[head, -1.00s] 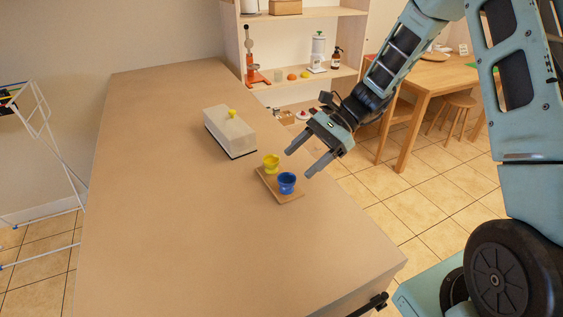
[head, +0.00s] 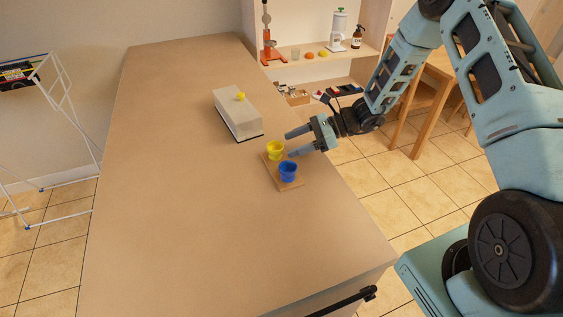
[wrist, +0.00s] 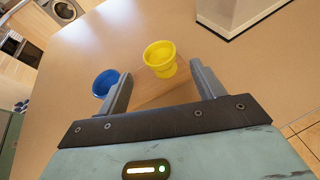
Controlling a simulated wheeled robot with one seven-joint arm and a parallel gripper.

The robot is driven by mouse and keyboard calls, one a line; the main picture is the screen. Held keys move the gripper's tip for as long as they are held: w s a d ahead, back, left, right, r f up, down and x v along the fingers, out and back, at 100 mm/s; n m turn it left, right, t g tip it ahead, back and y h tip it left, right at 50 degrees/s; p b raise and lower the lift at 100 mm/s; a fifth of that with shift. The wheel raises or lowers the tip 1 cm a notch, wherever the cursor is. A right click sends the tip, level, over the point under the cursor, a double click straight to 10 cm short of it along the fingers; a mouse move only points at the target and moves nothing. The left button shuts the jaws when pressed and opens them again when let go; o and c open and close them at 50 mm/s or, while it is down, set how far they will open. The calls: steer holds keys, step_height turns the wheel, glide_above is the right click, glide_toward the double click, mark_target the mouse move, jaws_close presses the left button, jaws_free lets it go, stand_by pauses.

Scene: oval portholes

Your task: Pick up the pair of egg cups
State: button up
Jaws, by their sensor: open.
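The pair of egg cups stands on a small wooden board (head: 271,172) near the right edge of the counter. The yellow egg cup (head: 275,149) is at the far end and the blue egg cup (head: 288,171) at the near end. My gripper (head: 288,144) is open and empty, reaching in from the right beside the cups. In the wrist view, the yellow egg cup (wrist: 160,57) shows ahead between the open fingers. The blue egg cup (wrist: 105,82) lies just outside the left finger, which partly hides it. Part of the board (wrist: 160,90) shows between the fingers.
A pale covered box with a yellow knob (head: 237,113) stands on the counter (head: 190,220) behind the cups. A shelf (head: 310,72) with bottles and fruit stands beyond. The counter's left and near parts are clear. A drying rack (head: 60,130) stands at far left.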

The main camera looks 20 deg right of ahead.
mark_target(275, 149)
steer(key=shift+p+x, duration=1.25)
steer(key=shift+x, duration=1.9)
steer(key=shift+w, duration=0.1)
steer(key=c, duration=1.3)
steer(key=shift+r, duration=0.15)
